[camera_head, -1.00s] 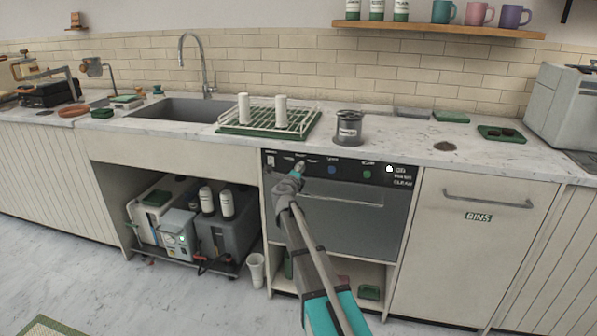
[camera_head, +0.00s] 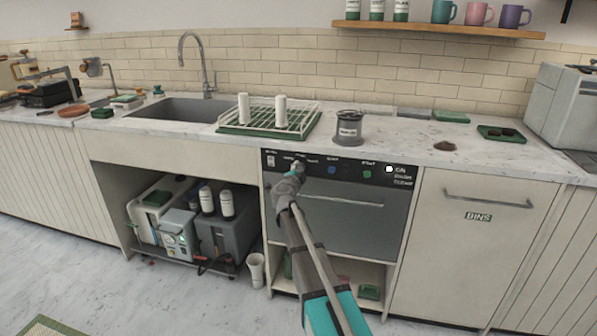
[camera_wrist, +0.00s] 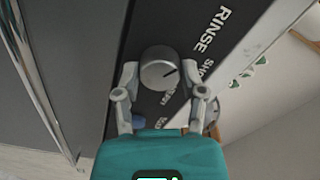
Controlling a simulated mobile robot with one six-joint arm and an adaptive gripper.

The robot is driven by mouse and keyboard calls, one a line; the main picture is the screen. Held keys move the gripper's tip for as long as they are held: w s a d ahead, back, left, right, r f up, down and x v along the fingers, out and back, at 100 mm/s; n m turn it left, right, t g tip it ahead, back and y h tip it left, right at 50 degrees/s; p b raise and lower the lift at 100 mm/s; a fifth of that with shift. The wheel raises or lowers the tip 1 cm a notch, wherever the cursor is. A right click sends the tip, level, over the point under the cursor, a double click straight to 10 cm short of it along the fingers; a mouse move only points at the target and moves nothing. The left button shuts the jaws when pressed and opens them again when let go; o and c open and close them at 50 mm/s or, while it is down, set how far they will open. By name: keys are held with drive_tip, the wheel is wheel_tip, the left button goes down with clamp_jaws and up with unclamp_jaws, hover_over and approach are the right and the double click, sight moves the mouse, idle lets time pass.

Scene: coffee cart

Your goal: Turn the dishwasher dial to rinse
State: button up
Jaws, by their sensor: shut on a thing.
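The dishwasher (camera_head: 340,215) is the dark-fronted unit under the counter in the head view. Its dial (camera_wrist: 155,66) is a round grey knob with a dark pointer line, seen close in the wrist view. My gripper (camera_wrist: 165,80) is shut on the dial, one finger on each side; it also shows at the left part of the panel in the head view (camera_head: 297,170). The pointer line faces right in the wrist view, roughly toward a partly hidden label beginning "SHO". The RINSE label (camera_wrist: 212,29) lies above and right of the dial. My gripper hides the dial in the head view.
The dishwasher handle (camera_head: 345,200) runs just below. The counter edge overhangs above. Open floor (camera_head: 170,300) lies in front.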

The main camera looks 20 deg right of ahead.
drive_tip(key=shift+w+n, duration=0.1)
drive_tip(key=shift+n, duration=0.2)
drive_tip(key=o, duration=1.1)
drive_tip(key=shift+o, duration=0.2)
drive_tip(key=v, duration=1.2)
